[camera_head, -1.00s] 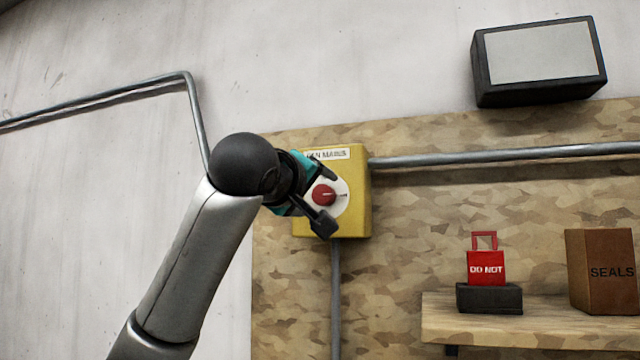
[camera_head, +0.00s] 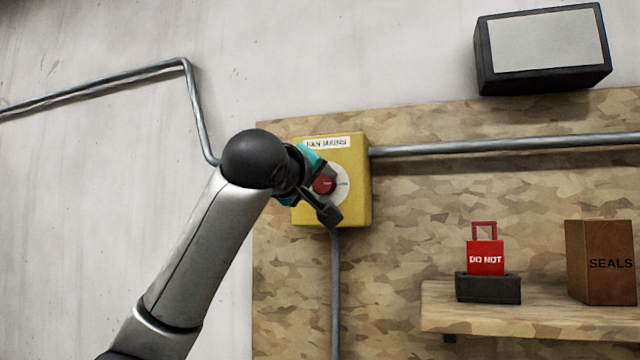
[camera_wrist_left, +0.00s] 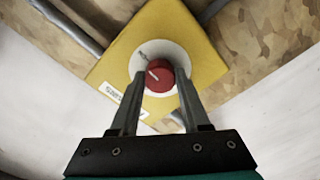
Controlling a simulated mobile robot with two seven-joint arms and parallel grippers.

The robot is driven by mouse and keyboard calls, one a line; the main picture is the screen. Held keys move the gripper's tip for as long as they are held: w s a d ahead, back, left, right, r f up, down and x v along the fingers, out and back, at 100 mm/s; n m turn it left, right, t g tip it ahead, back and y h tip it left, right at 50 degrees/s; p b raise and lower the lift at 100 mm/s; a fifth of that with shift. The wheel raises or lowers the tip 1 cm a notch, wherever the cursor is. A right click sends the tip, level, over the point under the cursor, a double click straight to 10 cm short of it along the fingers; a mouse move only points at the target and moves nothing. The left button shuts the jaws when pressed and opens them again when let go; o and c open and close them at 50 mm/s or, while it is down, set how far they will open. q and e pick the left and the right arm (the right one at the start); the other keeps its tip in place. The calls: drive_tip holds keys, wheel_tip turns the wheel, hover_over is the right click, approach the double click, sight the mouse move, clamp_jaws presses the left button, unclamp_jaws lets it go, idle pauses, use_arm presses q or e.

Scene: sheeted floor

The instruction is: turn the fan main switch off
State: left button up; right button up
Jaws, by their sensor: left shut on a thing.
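The yellow switch box (camera_head: 357,205) labelled "FAN MAINS" is fixed to the board on the wall. On its front is a white round plate (camera_head: 343,196) with a red rotary knob (camera_head: 323,184). My left gripper (camera_head: 328,193) reaches in from the left and is shut on the knob. In the left wrist view, the fingers (camera_wrist_left: 160,77) stand on either side of the red knob (camera_wrist_left: 160,82), which has a pale pointer line. The dark fingers partly cover the plate. My right gripper is not in view.
A grey conduit (camera_head: 500,145) runs right from the box, and another (camera_head: 335,290) runs down. A shelf (camera_head: 560,318) at lower right holds a red "DO NOT" lockout tag (camera_head: 485,257) in a dark stand and a brown "SEALS" box (camera_head: 600,262). A dark-framed panel (camera_head: 543,45) hangs above.

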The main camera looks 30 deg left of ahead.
use_arm(q)
clamp_jaws()
drive_tip(key=n+b, duration=0.2)
drive_tip(key=n, duration=0.1)
drive_tip(key=shift+d+f+n, duration=0.1)
drive_tip(key=shift+f+n, duration=0.05)
drive_tip(key=shift+n, duration=0.25)
drive_tip(key=n+b, duration=0.1)
drive_tip(key=n, duration=0.1)
drive_tip(key=shift+n, duration=0.3)
drive_tip(key=n+b, duration=0.1)
drive_tip(key=n, duration=0.1)
drive_tip(key=shift+n, duration=0.4)
drive_tip(key=n, duration=0.4)
drive_tip(key=shift+n+p, duration=0.35)
drive_tip(key=shift+n, duration=2.05)
